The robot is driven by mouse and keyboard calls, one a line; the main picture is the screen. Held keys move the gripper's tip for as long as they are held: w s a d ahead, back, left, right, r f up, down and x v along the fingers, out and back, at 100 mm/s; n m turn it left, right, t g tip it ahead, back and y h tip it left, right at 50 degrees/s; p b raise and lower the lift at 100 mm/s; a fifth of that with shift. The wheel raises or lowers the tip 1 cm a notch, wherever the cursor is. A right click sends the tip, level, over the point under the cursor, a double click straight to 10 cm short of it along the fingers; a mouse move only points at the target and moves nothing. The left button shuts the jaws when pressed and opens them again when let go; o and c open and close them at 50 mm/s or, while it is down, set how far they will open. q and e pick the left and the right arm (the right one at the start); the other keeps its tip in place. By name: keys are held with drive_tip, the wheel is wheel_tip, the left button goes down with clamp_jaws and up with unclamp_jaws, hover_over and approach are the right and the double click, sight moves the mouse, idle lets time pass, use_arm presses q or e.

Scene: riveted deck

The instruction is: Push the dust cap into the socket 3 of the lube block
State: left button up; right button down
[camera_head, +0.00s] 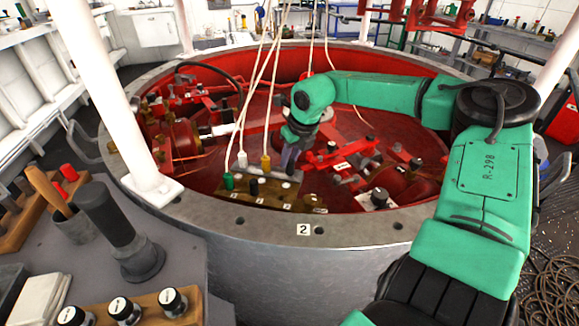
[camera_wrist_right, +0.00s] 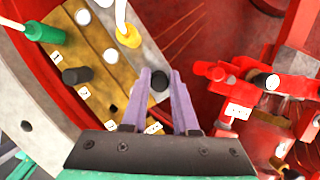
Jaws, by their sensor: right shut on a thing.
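The lube block (camera_head: 272,200) is a brown block on the near floor of the red tub; it also shows in the right wrist view (camera_wrist_right: 95,62). It carries small number labels, a green plug (camera_wrist_right: 45,31) and a black plug (camera_wrist_right: 76,76). A dark socket opening (camera_wrist_right: 113,108) lies farther along the row, partly beside my finger; its label is not clearly legible. My right gripper (camera_wrist_right: 158,86) has purple fingers shut on a small dark round piece, apparently the dust cap (camera_wrist_right: 159,80). It is beside the block's right part; its height above it is unclear. My left gripper is not in view.
Pale hoses hang down to the block, including one with a yellow plug (camera_head: 266,162). Red machinery (camera_head: 345,155) stands right of the gripper. The tub's metal rim (camera_head: 250,222) curves in front. A side bench (camera_head: 190,215) holds tools at the left.

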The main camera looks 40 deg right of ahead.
drive_tip(key=shift+r+p, duration=0.85)
drive_tip(key=shift+r, duration=0.85)
drive_tip(key=shift+a, duration=0.1)
